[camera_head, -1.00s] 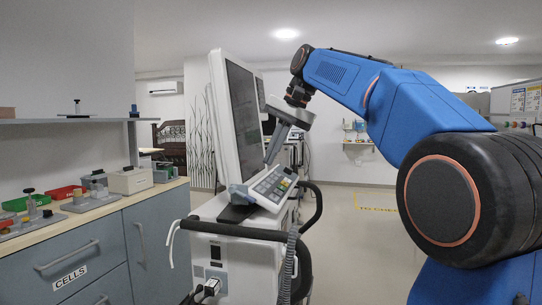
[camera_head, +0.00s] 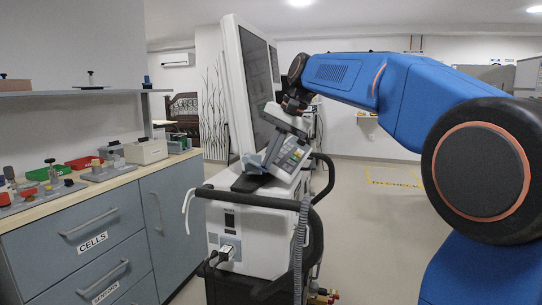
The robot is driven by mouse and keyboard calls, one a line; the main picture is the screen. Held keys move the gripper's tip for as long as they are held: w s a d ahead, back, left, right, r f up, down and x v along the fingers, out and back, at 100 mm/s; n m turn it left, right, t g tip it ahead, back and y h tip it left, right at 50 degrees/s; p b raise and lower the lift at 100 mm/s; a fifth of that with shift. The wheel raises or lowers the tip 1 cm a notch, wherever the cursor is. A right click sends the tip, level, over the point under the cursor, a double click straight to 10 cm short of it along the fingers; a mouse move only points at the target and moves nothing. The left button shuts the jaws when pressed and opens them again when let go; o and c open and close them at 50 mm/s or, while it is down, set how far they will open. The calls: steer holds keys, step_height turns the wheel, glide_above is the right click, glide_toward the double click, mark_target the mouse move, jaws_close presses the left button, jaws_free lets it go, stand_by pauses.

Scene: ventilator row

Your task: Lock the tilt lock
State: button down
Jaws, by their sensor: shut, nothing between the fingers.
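The ventilator (camera_head: 255,244) stands in the middle of the view, with a tall white-framed screen (camera_head: 258,85) seen nearly edge-on. A keypad panel (camera_head: 292,158) slopes below the screen, with a small blue-grey part (camera_head: 252,161) at its left end. I cannot make out which part is the tilt lock, or its position. My gripper (camera_head: 269,164) is shut and empty, pointing down in front of the screen. Its fingers overlap the left side of the keypad panel in the picture. Whether they touch it cannot be told.
A black handle rail (camera_head: 255,201) rings the ventilator's front, with a ribbed hose (camera_head: 298,240) hanging beside it. A grey drawer cabinet (camera_head: 95,235) with small fixtures on top stands close on the left. A shelf (camera_head: 65,93) hangs above it. Open floor (camera_head: 375,240) lies to the right.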

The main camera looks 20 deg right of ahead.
step_height(320, 180, down, 2)
steer(key=shift+a+f+t+y, duration=0.15)
steer(key=shift+t+y, duration=0.15)
steer(key=shift+y, duration=0.2)
steer(key=shift+f, duration=0.1)
steer(key=shift+w, duration=0.1)
